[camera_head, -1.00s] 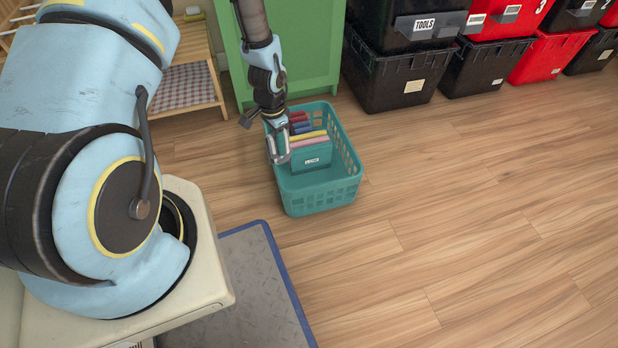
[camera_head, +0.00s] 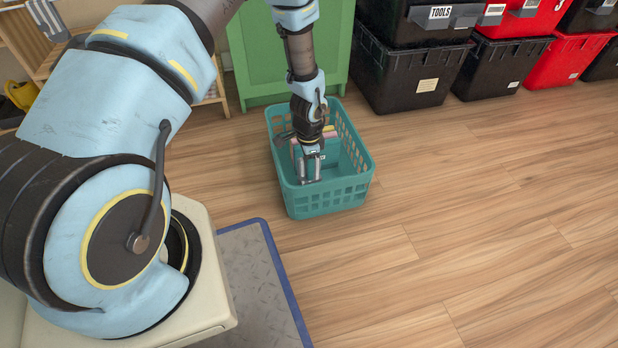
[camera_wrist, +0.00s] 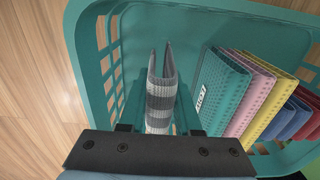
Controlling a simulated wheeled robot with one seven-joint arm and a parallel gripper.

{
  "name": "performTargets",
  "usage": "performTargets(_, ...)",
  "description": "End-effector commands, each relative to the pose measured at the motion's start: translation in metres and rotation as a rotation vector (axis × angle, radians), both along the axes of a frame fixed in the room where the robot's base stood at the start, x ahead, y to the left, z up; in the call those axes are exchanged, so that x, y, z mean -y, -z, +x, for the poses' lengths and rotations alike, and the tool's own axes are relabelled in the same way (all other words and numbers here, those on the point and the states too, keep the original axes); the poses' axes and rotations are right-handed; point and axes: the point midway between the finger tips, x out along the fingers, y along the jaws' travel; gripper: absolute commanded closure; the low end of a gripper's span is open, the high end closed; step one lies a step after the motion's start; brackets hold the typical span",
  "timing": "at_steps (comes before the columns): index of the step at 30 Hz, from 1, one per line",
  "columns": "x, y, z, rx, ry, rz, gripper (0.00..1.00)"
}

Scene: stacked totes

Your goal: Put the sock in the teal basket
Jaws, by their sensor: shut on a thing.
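The teal basket (camera_head: 335,197) stands on the wooden floor in the head view, and its walls and bottom (camera_wrist: 225,28) fill most of the wrist view. My gripper (camera_head: 311,168) reaches down into the basket from above, near its front left part. In the wrist view my gripper (camera_wrist: 160,112) is shut on the sock (camera_wrist: 160,97), a grey and white striped folded strip that sticks out beyond the fingertips. The sock is over the open left part of the basket. I cannot tell whether it touches the bottom.
A green cabinet (camera_head: 290,55) is behind. Black totes (camera_head: 412,75) are stacked at back right. The right floor is clear.

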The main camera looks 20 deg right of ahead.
Motion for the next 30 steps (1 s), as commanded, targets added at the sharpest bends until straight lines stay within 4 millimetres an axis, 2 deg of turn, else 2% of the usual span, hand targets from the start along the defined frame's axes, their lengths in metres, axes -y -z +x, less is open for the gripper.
performTargets(6, 0.000, 0.032, 0.000, -0.001, -0.001, 0.001, 1.00)
performTargets(18, 0.000, 0.036, 0.000, 0.000, -0.001, 0.000, 1.00)
performTargets(19, 0.000, 0.036, 0.000, 0.000, -0.001, 0.000, 0.67)
performTargets(27, 0.000, 0.035, 0.000, 0.000, -0.001, 0.000, 0.38)
performTargets(30, 0.000, 0.035, 0.000, 0.000, -0.001, 0.000, 0.38)
